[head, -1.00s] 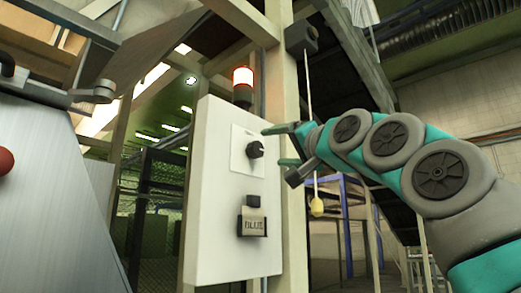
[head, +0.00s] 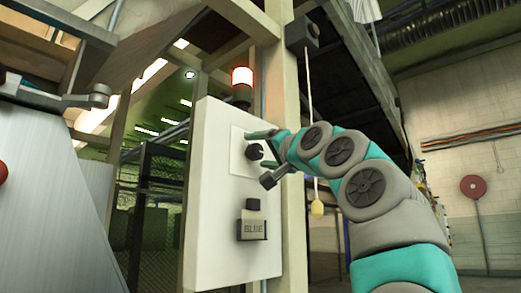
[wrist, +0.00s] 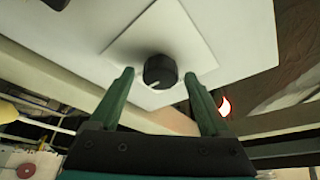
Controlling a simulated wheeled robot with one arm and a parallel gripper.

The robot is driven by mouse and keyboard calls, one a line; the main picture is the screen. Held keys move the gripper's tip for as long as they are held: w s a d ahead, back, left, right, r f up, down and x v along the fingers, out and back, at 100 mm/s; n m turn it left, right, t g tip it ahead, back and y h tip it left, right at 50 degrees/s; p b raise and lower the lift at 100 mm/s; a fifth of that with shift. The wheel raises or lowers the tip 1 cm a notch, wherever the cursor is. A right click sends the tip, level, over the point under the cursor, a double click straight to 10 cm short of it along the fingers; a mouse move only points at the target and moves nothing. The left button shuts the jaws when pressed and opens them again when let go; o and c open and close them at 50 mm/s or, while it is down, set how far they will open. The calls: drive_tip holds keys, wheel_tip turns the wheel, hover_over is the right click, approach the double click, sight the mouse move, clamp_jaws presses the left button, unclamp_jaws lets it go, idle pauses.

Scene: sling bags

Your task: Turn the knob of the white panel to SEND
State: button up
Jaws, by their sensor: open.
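The white panel (head: 215,215) stands upright on a post in the head view. Its black knob (head: 254,151) sits on a square white plate in the upper part. I cannot read any SEND label. My gripper (head: 266,147) is open at the knob's right side. In the wrist view my gripper (wrist: 162,85) has one green finger on each side of the knob, with gaps between the fingers and the knob.
A yellow pull handle (head: 317,207) hangs on a cord right of the post. A grey metal surface (head: 50,200) is at the left.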

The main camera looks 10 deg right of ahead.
clamp_jaws()
idle(0.6)
